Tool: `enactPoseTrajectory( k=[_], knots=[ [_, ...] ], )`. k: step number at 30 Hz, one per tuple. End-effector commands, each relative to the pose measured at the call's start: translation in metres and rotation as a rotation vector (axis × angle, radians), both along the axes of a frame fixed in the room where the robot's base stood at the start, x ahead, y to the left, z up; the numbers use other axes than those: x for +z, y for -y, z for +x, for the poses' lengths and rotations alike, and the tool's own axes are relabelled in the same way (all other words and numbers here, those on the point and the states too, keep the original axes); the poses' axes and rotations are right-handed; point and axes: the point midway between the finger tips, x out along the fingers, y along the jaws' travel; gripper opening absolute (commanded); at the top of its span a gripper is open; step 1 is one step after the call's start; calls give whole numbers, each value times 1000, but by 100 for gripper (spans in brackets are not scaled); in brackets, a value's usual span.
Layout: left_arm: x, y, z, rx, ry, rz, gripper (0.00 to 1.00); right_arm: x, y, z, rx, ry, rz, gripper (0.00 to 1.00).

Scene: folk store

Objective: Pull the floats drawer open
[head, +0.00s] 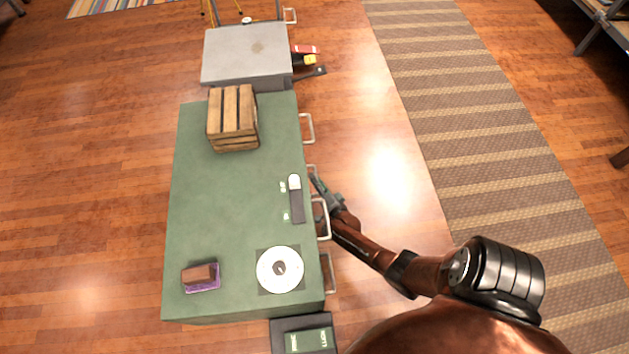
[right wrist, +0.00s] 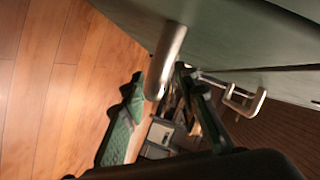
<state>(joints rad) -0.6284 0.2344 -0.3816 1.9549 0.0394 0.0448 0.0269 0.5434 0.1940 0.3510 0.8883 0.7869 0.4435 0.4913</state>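The green cabinet (head: 235,185) has several pale bar handles along its right side. One handle (head: 308,128) is farther back, one (head: 322,220) sits beside my right gripper, and one (head: 330,272) is nearer. No floats label is readable, so I cannot tell which drawer is which. My right gripper (head: 321,188) is low beside the cabinet's handle side. In the right wrist view its fingers (right wrist: 158,92) are apart, with the end of a metal handle (right wrist: 168,55) showing between them; contact is unclear. Another handle (right wrist: 245,101) lies to the right. My left gripper is out of view.
On the cabinet top are a wooden crate (head: 233,118), a white disc (head: 279,269), a dark slim device (head: 296,200) and a small brown block (head: 198,275). A grey cabinet (head: 246,55) stands behind. Open wooden floor and a striped rug (head: 470,130) lie right.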

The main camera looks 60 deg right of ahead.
Motion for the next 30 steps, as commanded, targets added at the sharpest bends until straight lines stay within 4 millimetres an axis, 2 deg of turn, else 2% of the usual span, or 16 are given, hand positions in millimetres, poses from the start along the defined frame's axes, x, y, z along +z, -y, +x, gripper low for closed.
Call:
enactPoseTrajectory(
  k=[7,19,30],
  knots=[
    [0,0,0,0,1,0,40,1,0,0,0,0,0,27],
    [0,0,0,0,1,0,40,0,0,0,0,0,0,0],
    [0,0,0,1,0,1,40,0,0,0,0,0,0,0]
  ],
)
